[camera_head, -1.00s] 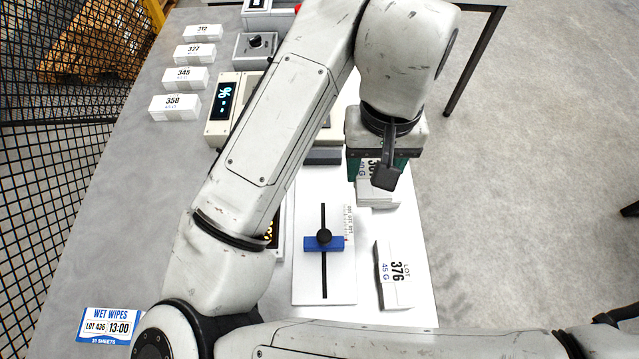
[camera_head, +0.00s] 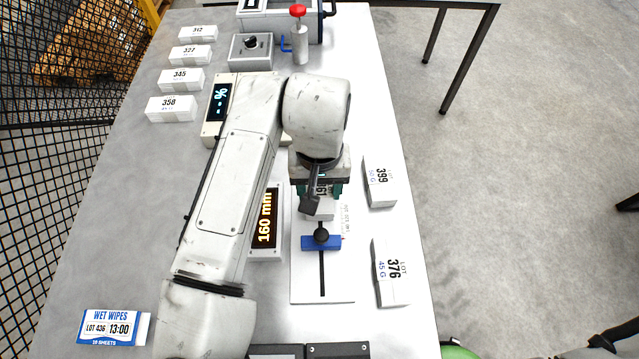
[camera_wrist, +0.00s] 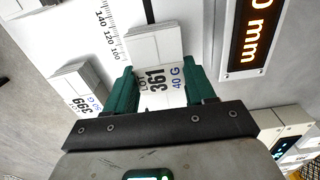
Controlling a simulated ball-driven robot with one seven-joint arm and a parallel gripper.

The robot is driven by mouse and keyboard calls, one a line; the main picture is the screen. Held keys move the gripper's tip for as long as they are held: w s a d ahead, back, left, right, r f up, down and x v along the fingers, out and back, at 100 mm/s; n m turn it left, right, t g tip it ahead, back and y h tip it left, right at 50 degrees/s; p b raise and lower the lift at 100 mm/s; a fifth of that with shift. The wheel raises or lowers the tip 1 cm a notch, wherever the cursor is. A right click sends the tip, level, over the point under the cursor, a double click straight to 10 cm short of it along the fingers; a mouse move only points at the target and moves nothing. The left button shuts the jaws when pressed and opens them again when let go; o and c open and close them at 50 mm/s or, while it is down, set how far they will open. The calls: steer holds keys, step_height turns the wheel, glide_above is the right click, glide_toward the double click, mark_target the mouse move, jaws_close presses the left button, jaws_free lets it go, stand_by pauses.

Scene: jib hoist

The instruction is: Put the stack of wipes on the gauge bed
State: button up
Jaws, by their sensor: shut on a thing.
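My gripper (camera_head: 318,189) has its green fingers shut on a white stack of wipes marked LOT 361, 40 G, which also shows between the fingers in the wrist view (camera_wrist: 158,86). In the head view the stack (camera_head: 321,214) is mostly hidden under the gripper. It is over the far part of the white gauge bed (camera_head: 309,280); I cannot tell whether it touches the bed. The bed has a dark slot, a printed scale and a blue stop (camera_head: 312,243) with a black knob, just nearer than the stack. The gauge display (camera_head: 265,220) reads 160 mm.
Stacks 399 (camera_head: 380,182) and 376 (camera_head: 390,272) lie right of the bed. Several more stacks, such as 358 (camera_head: 170,109), line the left side. A wet wipes pack (camera_head: 112,327) lies at the front left. A red-topped device (camera_head: 299,38) stands at the back.

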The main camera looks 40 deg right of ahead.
mark_target(320, 191)
steer(key=shift+f, duration=0.15)
steer(key=o, duration=1.1)
steer(key=shift+c, duration=0.2)
step_height(320, 191, up, 12)
steer(key=shift+r, duration=0.2)
